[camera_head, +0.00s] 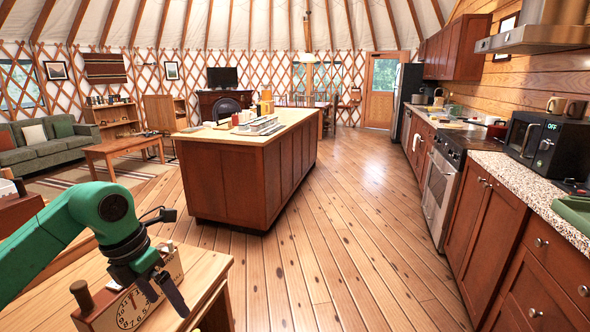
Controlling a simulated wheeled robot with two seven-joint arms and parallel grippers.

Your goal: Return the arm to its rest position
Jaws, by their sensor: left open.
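My left arm, green with black joints, comes in from the lower left in the head view. Its gripper (165,290) points down over a wooden table (205,268) at the bottom left. The gripper is open. Whether the fingers touch the clock I cannot tell. My right gripper is not in view.
A wooden kitchen island (250,177) stands ahead with small items on top. A counter (535,184) with a black microwave (545,148) and a stove (440,188) runs along the right. The wooden floor (340,235) between them is clear. A green sofa (45,150) is at the far left.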

